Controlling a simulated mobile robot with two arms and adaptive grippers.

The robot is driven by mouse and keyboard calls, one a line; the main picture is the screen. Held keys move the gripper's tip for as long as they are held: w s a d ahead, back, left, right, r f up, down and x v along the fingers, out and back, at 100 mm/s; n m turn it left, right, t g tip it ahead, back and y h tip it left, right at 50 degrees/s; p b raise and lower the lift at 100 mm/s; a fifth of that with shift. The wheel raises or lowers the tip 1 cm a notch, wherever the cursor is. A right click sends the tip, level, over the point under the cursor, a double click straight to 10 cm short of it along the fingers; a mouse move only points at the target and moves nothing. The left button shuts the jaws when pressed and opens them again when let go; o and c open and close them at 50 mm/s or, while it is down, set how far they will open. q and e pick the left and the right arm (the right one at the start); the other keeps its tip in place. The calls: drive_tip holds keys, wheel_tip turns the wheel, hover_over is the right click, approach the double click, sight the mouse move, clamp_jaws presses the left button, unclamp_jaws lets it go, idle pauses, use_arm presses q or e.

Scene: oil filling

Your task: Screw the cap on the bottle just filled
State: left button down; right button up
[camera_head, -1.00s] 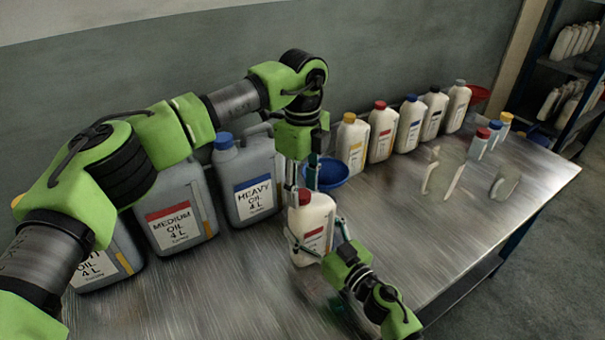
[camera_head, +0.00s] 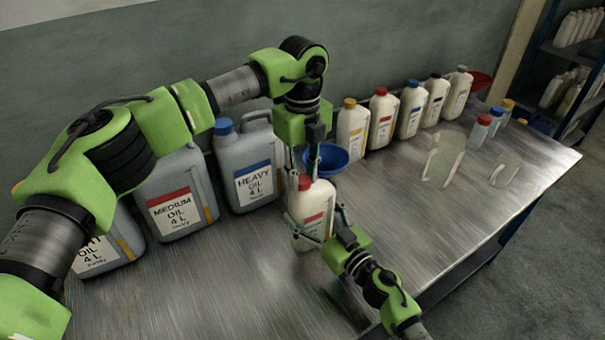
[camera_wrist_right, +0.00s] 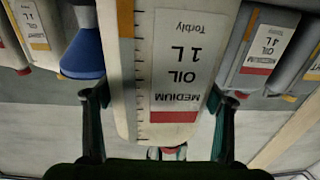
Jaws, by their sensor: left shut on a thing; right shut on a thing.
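A white bottle (camera_head: 313,222) with a red label band stands upright near the middle of the table. In the right wrist view its label reads "Medium oil 1 L" and the bottle (camera_wrist_right: 172,75) fills the middle. My right gripper (camera_head: 321,232) is shut around the bottle's body; its fingers (camera_wrist_right: 158,108) lie on both sides in the wrist view. A red cap (camera_head: 305,182) sits at the bottle's top. My left gripper (camera_head: 304,170) points down from above, shut on the cap. Whether the threads are engaged is hidden.
Grey oil canisters (camera_head: 175,205) stand at left by the wall. A blue funnel (camera_head: 328,158) is just behind the bottle. Several white bottles (camera_head: 382,120) line the back. Clear measuring cups (camera_head: 443,163) and small capped containers (camera_head: 480,132) stand at right. The front table is clear.

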use_arm(q)
drive_tip(key=m, duration=1.1)
drive_tip(key=shift+m, duration=0.4)
drive_tip(key=m, duration=0.3)
drive_tip(key=shift+m, duration=0.3)
drive_tip(key=m, duration=0.7)
drive_tip(key=shift+m, duration=0.4)
drive_tip(key=m, duration=0.3)
drive_tip(key=shift+m, duration=0.3)
drive_tip(key=m, duration=0.4)
drive_tip(key=c, duration=1.7)
unclamp_jaws()
drive_tip(key=shift+f, duration=0.1)
